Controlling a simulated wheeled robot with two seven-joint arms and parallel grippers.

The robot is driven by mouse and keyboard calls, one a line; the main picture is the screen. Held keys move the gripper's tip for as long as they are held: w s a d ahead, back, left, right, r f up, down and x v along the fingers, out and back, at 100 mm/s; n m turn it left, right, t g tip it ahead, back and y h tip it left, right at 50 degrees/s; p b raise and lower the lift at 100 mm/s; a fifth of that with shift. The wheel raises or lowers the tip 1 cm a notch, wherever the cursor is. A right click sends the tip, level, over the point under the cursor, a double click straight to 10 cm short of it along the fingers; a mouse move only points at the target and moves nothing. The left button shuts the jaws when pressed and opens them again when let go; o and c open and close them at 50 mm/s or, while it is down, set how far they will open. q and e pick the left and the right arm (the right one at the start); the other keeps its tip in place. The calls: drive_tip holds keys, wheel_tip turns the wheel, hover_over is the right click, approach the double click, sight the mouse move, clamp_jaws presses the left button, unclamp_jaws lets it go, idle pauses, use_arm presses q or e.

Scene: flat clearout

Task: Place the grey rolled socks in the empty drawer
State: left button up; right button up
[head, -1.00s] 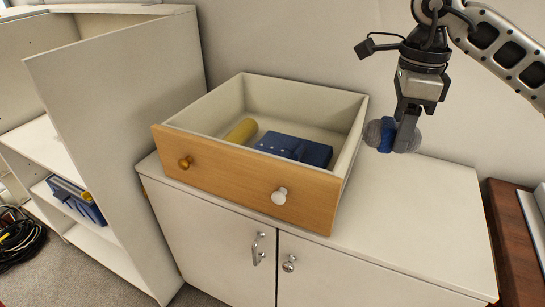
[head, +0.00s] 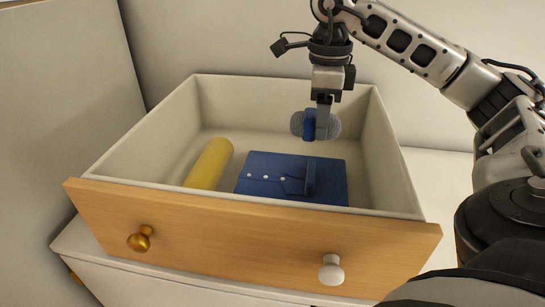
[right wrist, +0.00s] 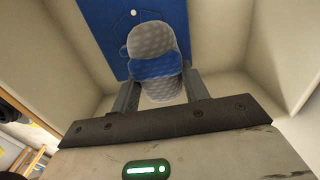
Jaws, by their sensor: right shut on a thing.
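The grey rolled socks (head: 308,124) have a blue band around the middle. My right gripper (head: 323,132) is shut on them and holds them in the air over the back right part of the drawer (head: 250,205). In the right wrist view the socks (right wrist: 160,85) sit between the two fingers, with the drawer's inside beyond. The drawer has a wooden front and pale walls, is open at the top and is not empty. It holds a yellow roll (head: 210,163) and a flat blue folder (head: 270,175). My left gripper is not in view.
The drawer stands on a white cabinet top (head: 440,175), clear at the right. A tall pale panel (head: 60,90) rises at the left, and a wall is behind. Bare drawer floor shows behind the folder and roll. The drawer front has a brass knob (head: 140,238) and a white knob (head: 331,270).

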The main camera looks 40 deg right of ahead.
drive_tip(key=w+d+f, duration=0.2)
drive_tip(key=w, duration=0.1)
drive_tip(key=w+d+f, duration=0.2)
drive_tip(key=w+f, duration=0.1)
drive_tip(key=w+d+f, duration=0.2)
drive_tip(key=w+f, duration=0.1)
drive_tip(key=shift+w+d+f, duration=0.2)
drive_tip(key=shift+d, duration=0.1)
drive_tip(key=shift+w+d+f, duration=0.2)
drive_tip(key=shift+w+f, duration=0.05)
drive_tip(key=shift+f, duration=1.65)
drive_tip(key=o, duration=0.6)
drive_tip(key=shift+f, duration=0.15)
drive_tip(key=o, duration=0.4)
